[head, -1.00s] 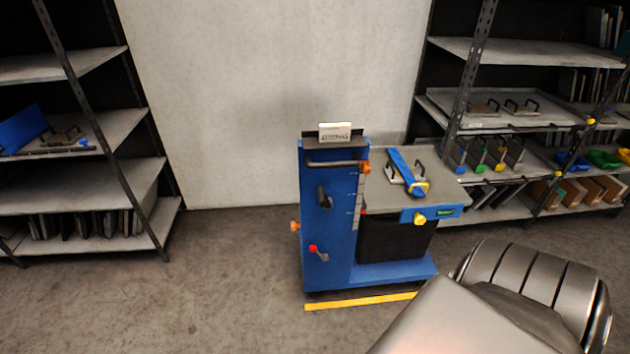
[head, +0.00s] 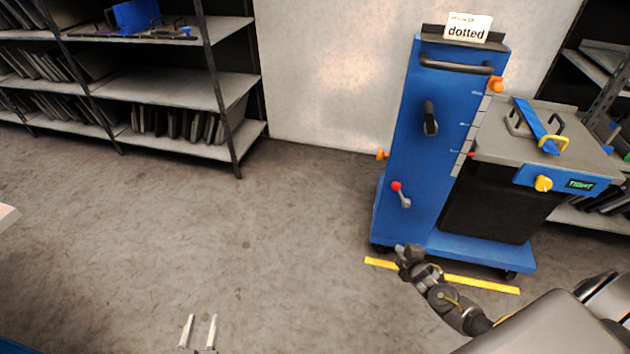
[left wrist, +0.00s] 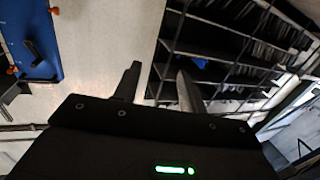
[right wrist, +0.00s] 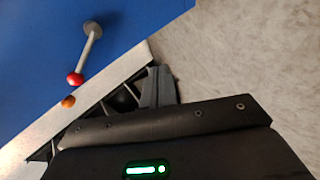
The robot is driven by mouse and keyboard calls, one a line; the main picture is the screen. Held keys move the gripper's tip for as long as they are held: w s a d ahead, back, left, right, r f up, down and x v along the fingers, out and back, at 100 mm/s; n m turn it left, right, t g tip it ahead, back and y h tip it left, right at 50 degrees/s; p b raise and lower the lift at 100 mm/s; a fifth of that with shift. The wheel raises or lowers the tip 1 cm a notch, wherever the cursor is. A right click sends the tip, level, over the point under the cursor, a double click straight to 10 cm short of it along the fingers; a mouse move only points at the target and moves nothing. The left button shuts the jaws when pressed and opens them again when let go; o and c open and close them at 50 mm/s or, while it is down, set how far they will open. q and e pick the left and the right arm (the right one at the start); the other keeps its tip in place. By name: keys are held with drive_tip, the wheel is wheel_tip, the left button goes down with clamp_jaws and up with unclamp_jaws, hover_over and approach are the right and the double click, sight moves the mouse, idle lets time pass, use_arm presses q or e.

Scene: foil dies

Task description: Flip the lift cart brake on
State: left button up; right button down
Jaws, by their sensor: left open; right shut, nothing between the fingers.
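The blue lift cart (head: 400,150) stands ahead, right of centre in the head view. Low on its column is a small grey lever with a red knob (head: 397,186); its knob is at the upper left end. The right wrist view shows the lever's grey shaft (right wrist: 91,45) and red knob close up. My right gripper (head: 408,252) is shut and empty, below the lever near the cart's base and apart from the lever. My left gripper (head: 201,325) is open and empty over the floor, well left of the cart. The cart also shows in the left wrist view (left wrist: 32,30).
The cart has a black handle (head: 430,118), an orange knob (head: 496,84) and a platform (head: 555,165) carrying a blue-strapped die. A yellow floor line (head: 482,284) runs by its base. Shelving (head: 165,90) stands left. Open floor (head: 250,240) lies left of the cart.

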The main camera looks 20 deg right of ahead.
use_arm(q)
drive_tip(key=s+r+t+h+b, duration=0.3)
drive_tip(key=s+r+b, duration=0.1)
drive_tip(key=r, duration=0.5)
drive_tip(key=s+r+m+t+h+b, duration=0.1)
drive_tip(key=s+r+t+b, duration=0.3)
drive_tip(key=r, duration=0.6)
drive_tip(key=shift+m+h+b, duration=0.3)
drive_tip(key=shift+h+b, duration=0.6)
drive_tip(key=shift+b, duration=0.25)
use_arm(e)
drive_tip(key=w+r+n+t+y, duration=0.1)
drive_tip(key=w+r+n+t, duration=0.4)
drive_tip(key=w+r, duration=0.4)
drive_tip(key=shift+r+n, duration=0.7)
drive_tip(key=shift+r, duration=0.2)
use_arm(q)
drive_tip(key=shift+a+f, duration=0.1)
use_arm(e)
drive_tip(key=shift+w, duration=0.15)
